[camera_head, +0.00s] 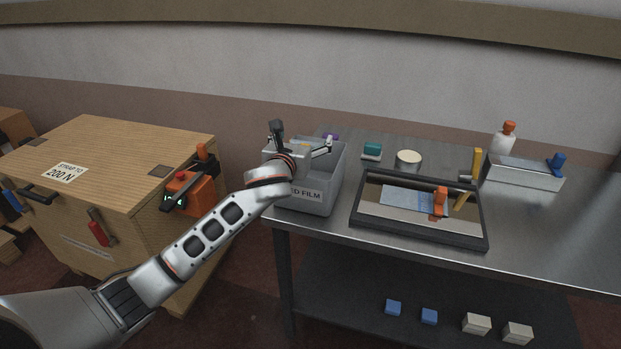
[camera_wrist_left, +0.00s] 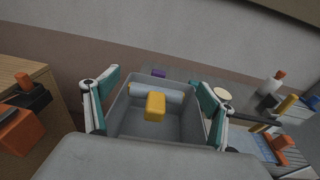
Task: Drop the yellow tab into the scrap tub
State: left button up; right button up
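The scrap tub is a grey open bin (camera_head: 322,206) with a label ending in "D FILM", at the left end of the metal table. It also fills the middle of the left wrist view (camera_wrist_left: 185,137). My left gripper (camera_head: 302,141) is over the tub with its fingers spread wide; in the left wrist view the teal-padded fingers (camera_wrist_left: 155,108) stand far apart. The yellow tab (camera_wrist_left: 155,106) shows between them against the tub's inside, touching neither finger. I cannot tell whether it rests on the tub's contents or floor. My right gripper is not in view.
A pale roll (camera_wrist_left: 158,91) lies in the tub. Right of the tub is a dark-framed tray (camera_head: 420,236) with an orange-handled piece (camera_head: 440,201). A teal block (camera_head: 372,151) and round tin (camera_head: 408,159) stand behind. A wooden crate (camera_head: 110,165) stands left.

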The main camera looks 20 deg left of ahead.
pick_arm(q)
jog(key=s+r, duration=0.1)
jog(key=s, duration=1.1)
jog(key=shift+r, duration=0.35)
jog(key=shift+d, duration=0.1)
jog(key=s+d+f+n+g+h, duration=0.1)
jog(key=s+f+n, duration=0.35)
jog(key=f, duration=0.35)
jog(key=s+d+f+n+g+h, duration=0.1)
jog(key=s+d+f+n+g, duration=0.15)
jog(key=f+n, duration=0.45)
jog(key=s+f+n+h, duration=0.1)
jog(key=s+f+n, duration=0.35)
jog(key=f, duration=0.45)
jog(key=s+f+n+g, duration=0.1)
jog(key=s+f+n, duration=0.6)
jog(key=s, duration=0.2)
jog(key=s+a+f+n+g, duration=0.1)
jog(key=s+f+n, duration=0.7)
jog(key=s, duration=0.2)
jog(key=shift+s+n, duration=0.15)
jog(key=shift+n, duration=0.15)
